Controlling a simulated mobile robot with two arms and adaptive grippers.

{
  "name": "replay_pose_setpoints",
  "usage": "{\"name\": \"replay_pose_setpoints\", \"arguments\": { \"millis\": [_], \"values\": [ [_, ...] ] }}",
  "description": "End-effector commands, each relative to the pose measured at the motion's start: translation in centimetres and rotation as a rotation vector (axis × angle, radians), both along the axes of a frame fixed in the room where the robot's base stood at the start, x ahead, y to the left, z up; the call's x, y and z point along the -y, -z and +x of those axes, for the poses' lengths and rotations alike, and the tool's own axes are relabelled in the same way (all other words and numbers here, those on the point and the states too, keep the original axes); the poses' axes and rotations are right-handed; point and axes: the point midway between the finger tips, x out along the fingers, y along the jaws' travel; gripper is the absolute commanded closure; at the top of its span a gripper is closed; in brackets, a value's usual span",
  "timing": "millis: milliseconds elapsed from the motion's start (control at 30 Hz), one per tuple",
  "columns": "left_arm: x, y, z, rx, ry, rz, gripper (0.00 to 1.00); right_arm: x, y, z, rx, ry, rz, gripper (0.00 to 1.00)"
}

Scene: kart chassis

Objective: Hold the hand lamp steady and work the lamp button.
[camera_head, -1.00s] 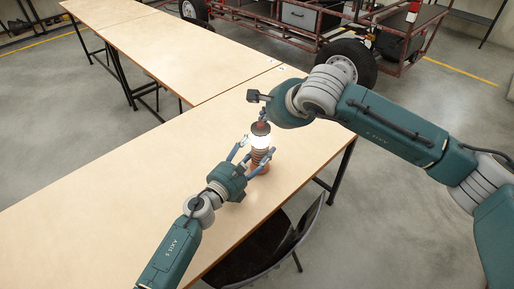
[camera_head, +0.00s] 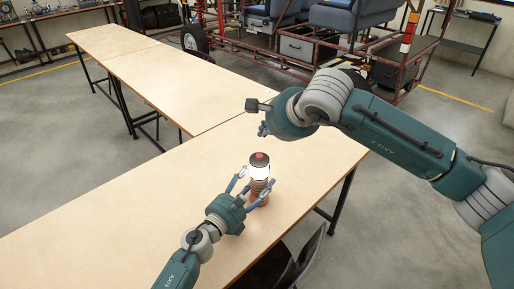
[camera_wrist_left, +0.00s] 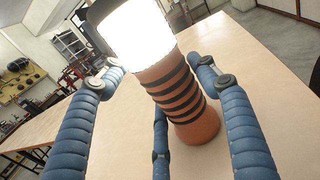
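The hand lamp (camera_head: 259,186) stands upright on the wooden table, with an orange, black-ringed body, a glowing white section and a dark cap. The red lamp button (camera_head: 260,155) is on top of the cap. In the left wrist view the lamp (camera_wrist_left: 180,92) fills the middle, its top out of frame. My right gripper (camera_head: 263,130) is above the lamp, apart from the button. Its fingers are bunched small, so their opening is unclear.
The table (camera_head: 110,205) is otherwise bare, and a second table (camera_head: 175,85) continues behind it. A dark chair (camera_head: 285,262) stands at the near right edge. A red-framed kart chassis (camera_head: 290,45) is at the back.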

Motion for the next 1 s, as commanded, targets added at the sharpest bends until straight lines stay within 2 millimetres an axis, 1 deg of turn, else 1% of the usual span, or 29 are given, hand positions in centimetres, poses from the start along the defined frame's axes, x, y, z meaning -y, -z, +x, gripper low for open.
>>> {"name": "replay_pose_setpoints", "arguments": {
  "millis": [33,67,333,467,567,800,900,1000],
  "values": [
    [0.0,0.1,0.0,-0.001,0.0,0.001,0.25,0.0,0.0,0.0,0.0,0.0,0.0,1.0],
    [0.0,0.1,0.0,-0.001,0.001,0.001,0.21,0.0,0.0,0.0,0.0,0.0,0.0,1.0],
    [0.0,-0.1,0.0,0.0,0.001,-0.001,0.21,0.0,0.0,0.0,0.0,0.0,0.0,1.0],
    [-0.5,0.0,-0.7,0.001,0.0,0.002,0.21,0.0,0.0,0.0,0.0,0.0,0.0,1.0],
    [-1.3,0.1,-2.0,0.0,0.001,0.002,0.21,0.0,0.0,0.0,0.0,0.0,0.0,1.0],
    [-4.0,0.1,-6.5,-0.002,0.001,0.0,0.21,0.0,0.0,0.0,0.0,0.0,0.0,1.0],
    [-4.9,0.1,-8.0,-0.002,0.001,0.0,0.21,0.0,0.0,0.0,0.0,0.0,0.0,1.0],
    [-5.7,0.1,-9.2,-0.003,0.0,-0.001,0.21,0.0,0.0,0.0,0.0,0.0,0.0,1.0]
  ]
}}
